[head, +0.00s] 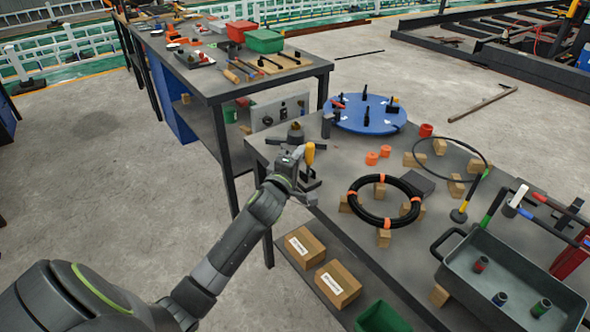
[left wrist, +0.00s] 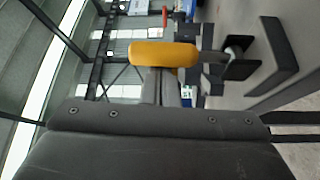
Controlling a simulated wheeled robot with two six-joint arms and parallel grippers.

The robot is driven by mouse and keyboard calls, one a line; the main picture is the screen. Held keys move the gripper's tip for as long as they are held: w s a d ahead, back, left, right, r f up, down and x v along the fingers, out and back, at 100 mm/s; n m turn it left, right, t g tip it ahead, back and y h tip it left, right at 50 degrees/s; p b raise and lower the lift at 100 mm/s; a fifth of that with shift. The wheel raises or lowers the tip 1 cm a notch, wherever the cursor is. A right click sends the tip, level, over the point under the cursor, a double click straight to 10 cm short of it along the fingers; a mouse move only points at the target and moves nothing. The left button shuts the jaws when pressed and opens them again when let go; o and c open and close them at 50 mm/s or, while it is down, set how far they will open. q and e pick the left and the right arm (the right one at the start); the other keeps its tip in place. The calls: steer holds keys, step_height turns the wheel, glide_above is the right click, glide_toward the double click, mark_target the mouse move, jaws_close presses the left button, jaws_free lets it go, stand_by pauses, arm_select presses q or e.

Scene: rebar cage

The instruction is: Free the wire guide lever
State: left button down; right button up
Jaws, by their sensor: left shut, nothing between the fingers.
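In the left wrist view the yellow handle (left wrist: 165,53) lies across the picture just beyond the grey fingers (left wrist: 160,86). I cannot tell whether the fingers touch it. My right gripper is not in view.
A blue round plate (head: 365,115) with black pegs stands behind the lever. A black wire coil (head: 384,222) rests on wooden blocks to the right. A grey tray (head: 480,270) is at the near right. Cardboard boxes (head: 338,284) lie on the lower shelf.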

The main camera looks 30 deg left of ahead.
mark_target(310, 155)
arm_select(q)
steer(key=shift+s+d+f+m+t+b, duration=0.2)
steer(key=shift+d+f+m+t+b, duration=0.4)
steer(key=shift+b, duration=0.6)
steer(key=m+b, duration=0.2)
steer(key=d+b, duration=0.1)
steer(key=shift+s+r+m+t+h+b, duration=0.25)
steer(key=shift+r+m+t+h+b, duration=0.05)
steer(key=shift+r+m+t+h, duration=0.1)
steer(key=shift+d, duration=0.15)
steer(key=shift+s+d+m+b, duration=0.1)
steer(key=shift+m+b, duration=0.3)
steer(key=shift+b, duration=0.15)
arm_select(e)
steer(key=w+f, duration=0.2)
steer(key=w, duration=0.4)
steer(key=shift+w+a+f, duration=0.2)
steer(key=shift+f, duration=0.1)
arm_select(q)
steer(key=shift+r, duration=0.1)
